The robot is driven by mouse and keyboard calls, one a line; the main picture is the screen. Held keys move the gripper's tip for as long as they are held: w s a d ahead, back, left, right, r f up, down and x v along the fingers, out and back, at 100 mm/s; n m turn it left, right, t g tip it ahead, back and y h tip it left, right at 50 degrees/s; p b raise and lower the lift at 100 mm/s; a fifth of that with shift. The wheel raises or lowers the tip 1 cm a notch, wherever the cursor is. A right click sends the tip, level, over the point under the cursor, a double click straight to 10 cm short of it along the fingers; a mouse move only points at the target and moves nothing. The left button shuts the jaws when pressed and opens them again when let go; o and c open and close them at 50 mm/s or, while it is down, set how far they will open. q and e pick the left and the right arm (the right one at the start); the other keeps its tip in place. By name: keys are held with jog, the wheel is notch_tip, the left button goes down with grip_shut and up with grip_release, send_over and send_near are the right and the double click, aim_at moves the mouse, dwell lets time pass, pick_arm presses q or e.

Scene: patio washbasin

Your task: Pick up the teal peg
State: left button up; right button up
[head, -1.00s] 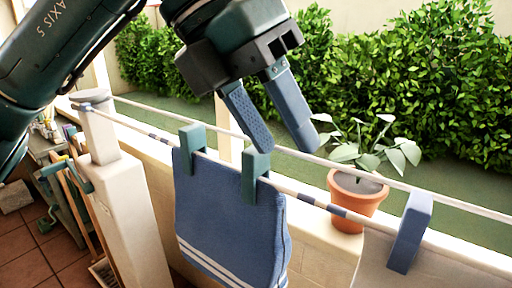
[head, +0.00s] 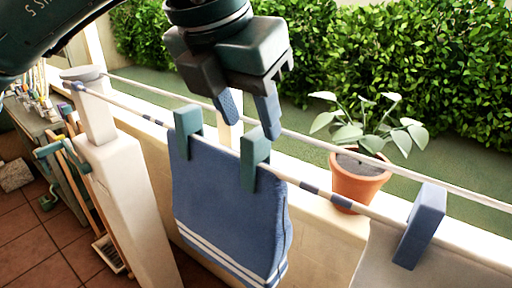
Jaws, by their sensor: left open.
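Two teal pegs clip a blue towel (head: 225,215) with white stripes to the clothesline. One teal peg (head: 187,131) is at the towel's left, the other teal peg (head: 254,160) at its right. My left gripper (head: 252,128) is open, fingers pointing down, just above the right-hand teal peg. Its right fingertip appears close to that peg's top; I cannot tell whether they touch. Nothing is between the fingers. My right gripper is not in view.
A blue peg (head: 420,226) clips a pale cloth at the right. A potted plant (head: 358,181) stands on the wall behind the line. A white post (head: 125,185) stands at the left, beside a bench (head: 42,125) with tools. A hedge is at the back.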

aim_at(255, 133)
pick_arm(q)
jog(key=p+x, duration=0.1)
jog(key=x, duration=0.3)
jog(key=shift+f, duration=0.1)
jog(key=shift+c, duration=0.4)
grip_shut()
